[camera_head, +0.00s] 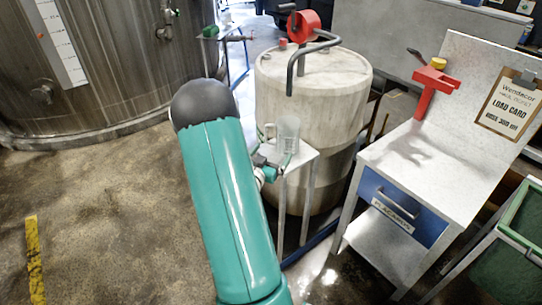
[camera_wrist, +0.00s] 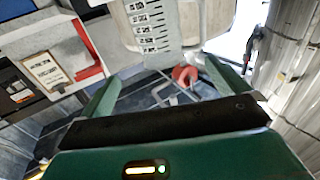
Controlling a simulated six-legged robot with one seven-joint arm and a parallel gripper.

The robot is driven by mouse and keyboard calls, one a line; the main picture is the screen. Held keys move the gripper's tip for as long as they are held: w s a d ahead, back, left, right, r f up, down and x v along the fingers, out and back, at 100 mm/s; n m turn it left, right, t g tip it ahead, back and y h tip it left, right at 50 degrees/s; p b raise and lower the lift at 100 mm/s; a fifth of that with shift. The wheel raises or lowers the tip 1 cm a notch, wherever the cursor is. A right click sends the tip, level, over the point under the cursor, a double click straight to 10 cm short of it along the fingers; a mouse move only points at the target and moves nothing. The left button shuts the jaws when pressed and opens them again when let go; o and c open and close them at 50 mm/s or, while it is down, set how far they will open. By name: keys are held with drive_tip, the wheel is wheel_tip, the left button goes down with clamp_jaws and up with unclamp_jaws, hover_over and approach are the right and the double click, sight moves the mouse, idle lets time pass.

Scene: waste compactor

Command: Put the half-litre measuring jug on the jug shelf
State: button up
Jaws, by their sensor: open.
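A clear measuring jug (camera_head: 288,133) stands upright on a small pale metal stand (camera_head: 302,158) in front of the concrete-coloured drum, in the head view. Its handle is on the left. I cannot tell whether this stand is the jug shelf. My gripper (camera_head: 266,166) is just below and left of the jug, partly hidden behind my teal arm. In the wrist view my gripper (camera_wrist: 152,62) has its two green fingers spread apart. A pale strip with printed marks (camera_wrist: 150,25) lies beyond them; I cannot tell if it belongs to the jug.
The drum (camera_head: 312,85) stands behind the stand, with a red wheel (camera_head: 304,24) and bent pipe on top. A steel tank (camera_head: 90,70) is at left. A metal bench with a blue drawer (camera_head: 403,212) and a red lever (camera_head: 436,85) is at right. Floor at left is free.

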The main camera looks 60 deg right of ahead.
drive_tip(key=w+a+r+n+t+y, duration=0.2)
drive_tip(key=w+a+r+t+y, duration=0.15)
drive_tip(key=w+a, duration=0.35)
drive_tip(key=w+a+r+n+t+y, duration=0.2)
drive_tip(key=w+a+r+t, duration=0.25)
drive_tip(key=w, duration=0.45)
drive_tip(key=w+a+r+n+t+y, duration=0.1)
drive_tip(key=w+a+r+n+y, duration=0.15)
drive_tip(key=a, duration=0.55)
drive_tip(key=w+a+r+n+t+y, duration=0.1)
drive_tip(key=w+a+r+n+y, duration=0.15)
drive_tip(key=a, duration=0.45)
drive_tip(key=s+a+r+n+g+y, duration=0.1)
drive_tip(key=s+a+r+n+y, duration=0.2)
drive_tip(key=a, duration=0.6)
drive_tip(key=s+a+r+n+g+y, duration=0.1)
drive_tip(key=s+a+r+n+y, duration=0.2)
drive_tip(key=a, duration=0.6)
drive_tip(key=s+a+n+g, duration=0.1)
drive_tip(key=s+a, duration=0.2)
drive_tip(key=s, duration=0.3)
drive_tip(key=s+a+n+g+y, duration=0.1)
drive_tip(key=s+a, duration=0.3)
drive_tip(key=s, duration=0.3)
drive_tip(key=shift+s+a+r+n+g, duration=0.25)
drive_tip(key=shift+a+r+n+g, duration=0.05)
drive_tip(key=shift+r+n+g, duration=0.15)
